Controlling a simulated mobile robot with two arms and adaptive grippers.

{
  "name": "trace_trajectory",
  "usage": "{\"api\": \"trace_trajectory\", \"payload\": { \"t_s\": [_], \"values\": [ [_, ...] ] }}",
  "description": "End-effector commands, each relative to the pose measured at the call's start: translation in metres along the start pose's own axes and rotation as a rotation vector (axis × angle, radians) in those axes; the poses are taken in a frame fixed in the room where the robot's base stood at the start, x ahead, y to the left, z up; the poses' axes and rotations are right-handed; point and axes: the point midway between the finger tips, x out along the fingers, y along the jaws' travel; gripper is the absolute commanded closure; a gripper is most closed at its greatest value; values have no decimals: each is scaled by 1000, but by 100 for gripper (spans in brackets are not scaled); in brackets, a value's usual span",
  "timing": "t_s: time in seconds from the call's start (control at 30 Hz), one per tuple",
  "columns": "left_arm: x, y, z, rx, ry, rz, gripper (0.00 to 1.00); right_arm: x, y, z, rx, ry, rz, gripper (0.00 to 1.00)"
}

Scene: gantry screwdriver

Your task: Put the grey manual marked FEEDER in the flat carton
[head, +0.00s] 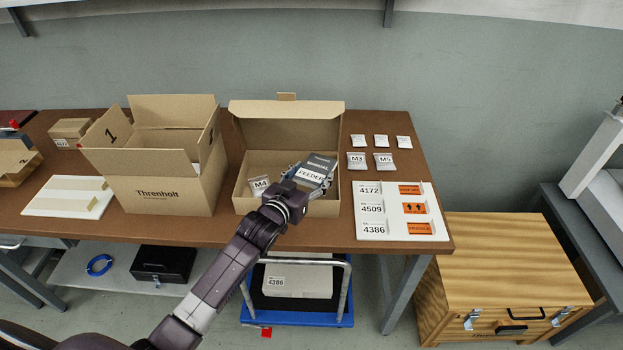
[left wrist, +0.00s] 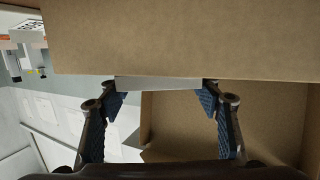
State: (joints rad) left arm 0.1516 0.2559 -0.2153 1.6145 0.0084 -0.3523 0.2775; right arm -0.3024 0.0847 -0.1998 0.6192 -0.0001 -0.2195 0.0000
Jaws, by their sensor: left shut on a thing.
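The grey manual (head: 321,163) with a white FEEDER label is in my left gripper (head: 308,180). My left gripper is shut on it and holds it at the right half of the flat carton (head: 287,128), over or inside its opening. The carton stands open on the table with its lid raised at the back. In the left wrist view a pale edge of the manual (left wrist: 158,83) sits between the two fingers (left wrist: 160,94), with cardboard beyond. I cannot tell whether the manual touches the carton floor. My right gripper is not in view.
A bag marked M4 (head: 259,185) lies in the carton's left part. A tall open Threnholt box (head: 158,190) stands to the left. To the right are a white label board (head: 400,212) and several small bags, including M3 (head: 357,161) and M5 (head: 384,162).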

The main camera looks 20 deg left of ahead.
Motion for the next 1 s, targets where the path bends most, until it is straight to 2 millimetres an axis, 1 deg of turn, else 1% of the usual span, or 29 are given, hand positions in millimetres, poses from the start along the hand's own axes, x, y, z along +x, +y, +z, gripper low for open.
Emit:
{"api": "trace_trajectory", "payload": {
  "t_s": [0.03, 0.3, 0.7, 0.73, 0.87, 0.9, 1.0],
  "values": [
    [0, 1, 4, 0, 5, 1, 67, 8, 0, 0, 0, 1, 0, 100],
    [-1, 1, 2, 0, 4, 0, 67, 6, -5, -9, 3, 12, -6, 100],
    [1, 2, 14, -1, 3, 0, 67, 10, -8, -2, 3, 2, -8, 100],
    [1, 1, 15, -1, 2, 0, 40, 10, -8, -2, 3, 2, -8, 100],
    [1, 1, 14, -1, 3, 0, 26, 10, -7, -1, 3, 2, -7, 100],
    [1, 1, 14, -1, 3, 0, 24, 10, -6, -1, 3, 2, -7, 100],
    [1, 1, 14, -1, 3, 0, 24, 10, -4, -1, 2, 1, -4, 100]
  ]
}}
